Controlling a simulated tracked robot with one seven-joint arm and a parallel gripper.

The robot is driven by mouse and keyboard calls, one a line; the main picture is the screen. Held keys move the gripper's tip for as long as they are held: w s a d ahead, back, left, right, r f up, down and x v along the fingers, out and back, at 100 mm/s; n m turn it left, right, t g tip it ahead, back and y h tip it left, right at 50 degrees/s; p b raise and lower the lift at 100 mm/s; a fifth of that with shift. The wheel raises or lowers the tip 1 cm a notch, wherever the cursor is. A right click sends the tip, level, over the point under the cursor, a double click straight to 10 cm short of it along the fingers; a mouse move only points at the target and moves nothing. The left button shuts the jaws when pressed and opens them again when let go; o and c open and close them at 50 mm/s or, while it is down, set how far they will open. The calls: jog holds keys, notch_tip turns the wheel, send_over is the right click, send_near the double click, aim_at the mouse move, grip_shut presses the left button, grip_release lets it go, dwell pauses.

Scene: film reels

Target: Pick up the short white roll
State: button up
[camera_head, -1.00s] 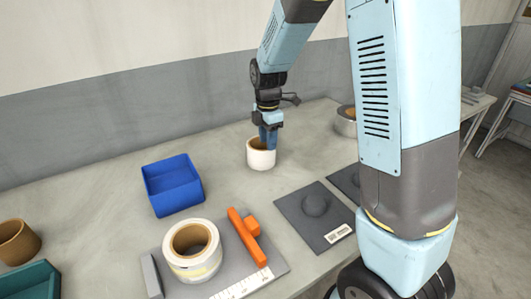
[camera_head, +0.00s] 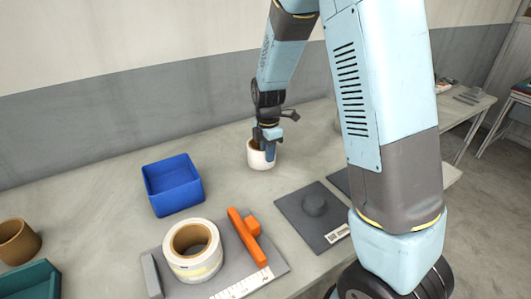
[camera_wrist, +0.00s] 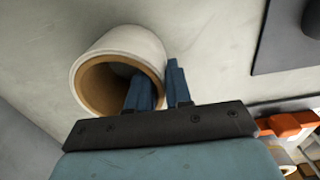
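The short white roll (camera_head: 256,161) has a white outside and a brown inner core. It stands on the table towards the back, right of the blue bin. In the wrist view the roll (camera_wrist: 103,62) shows its open end towards me. My gripper (camera_head: 266,147) is over the roll's right side. In the wrist view my gripper (camera_wrist: 160,85) has one blue finger inside the roll's hole and the other outside, with the roll's wall between them. The fingers are a little apart; I cannot tell whether they press on the wall.
A blue bin (camera_head: 173,186) stands left of the roll. In front are a larger white roll (camera_head: 189,265) on a grey board and an orange tool (camera_head: 245,238). A dark plate with a round knob (camera_head: 308,222) lies front right. A brown roll (camera_head: 17,243) is far left.

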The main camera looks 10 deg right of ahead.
grip_shut()
